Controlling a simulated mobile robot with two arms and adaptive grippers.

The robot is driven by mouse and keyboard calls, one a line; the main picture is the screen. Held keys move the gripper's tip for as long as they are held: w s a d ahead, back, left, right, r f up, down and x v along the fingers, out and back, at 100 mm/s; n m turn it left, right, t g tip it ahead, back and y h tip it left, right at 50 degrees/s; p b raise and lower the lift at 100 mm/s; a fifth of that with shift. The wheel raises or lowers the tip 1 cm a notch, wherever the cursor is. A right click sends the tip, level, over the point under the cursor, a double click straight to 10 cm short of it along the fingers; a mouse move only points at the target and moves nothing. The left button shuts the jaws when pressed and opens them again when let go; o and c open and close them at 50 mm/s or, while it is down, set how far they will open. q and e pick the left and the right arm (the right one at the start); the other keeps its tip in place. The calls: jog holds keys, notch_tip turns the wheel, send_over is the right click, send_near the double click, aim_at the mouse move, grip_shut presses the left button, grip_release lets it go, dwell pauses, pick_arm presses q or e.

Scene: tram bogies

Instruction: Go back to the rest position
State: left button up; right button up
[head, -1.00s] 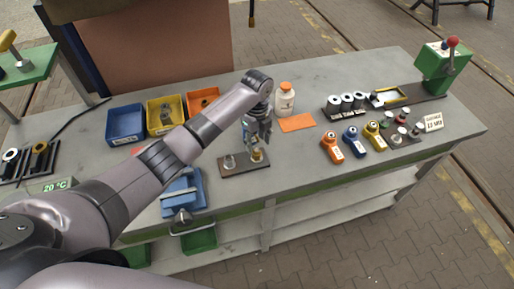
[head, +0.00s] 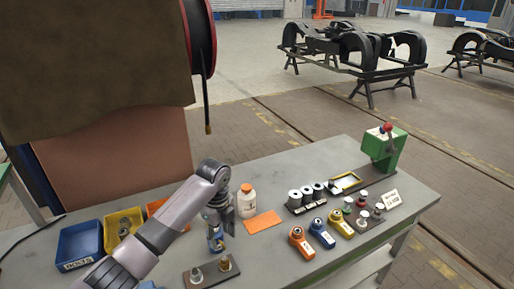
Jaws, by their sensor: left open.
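My left arm comes in from the lower left over the grey workbench (head: 330,173). My left gripper (head: 218,243) points down, open, with nothing seen between its fingers. It is above the bench behind a dark plate (head: 211,274), which carries a grey metal fitting (head: 196,277) and a brass-coloured one (head: 225,264). The gripper shows apart from both fittings. My right gripper is not in view.
A white bottle (head: 247,202) and an orange mat (head: 263,224) are close right of the gripper. Blue (head: 80,245) and yellow (head: 122,231) bins stand left. Orange (head: 301,243), blue and yellow tools, dark rolls and a green press (head: 383,150) stand right.

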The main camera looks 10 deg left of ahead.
pick_arm(q)
jog(key=s+d+f+n+t+h, duration=0.1)
jog(key=s+d+f+n, duration=0.3)
jog(key=s, duration=0.5)
jog(key=s+d+f+n+t+h, duration=0.1)
jog(key=s+f+n, duration=0.5)
jog(key=s, duration=0.2)
jog(key=s+a+r+n+t+y, duration=0.1)
jog(key=s+a+r+n, duration=0.1)
jog(key=s+a+n, duration=0.35)
jog(key=s+a+r+n+t+y, duration=0.1)
jog(key=s+a+r+n, duration=0.15)
jog(key=s+n, duration=0.65)
jog(key=s+f+m+g+b, duration=0.25)
jog(key=f+b, duration=0.55)
jog(key=f, duration=2.7)
jog(key=s+a+f+b, duration=0.3)
jog(key=s+f+b, duration=0.2)
jog(key=s+f, duration=1.2)
notch_tip(320, 180, down, 4)
jog(key=shift+a+f+b, duration=0.1)
jog(key=shift+a+b, duration=0.05)
jog(key=shift+b, duration=0.2)
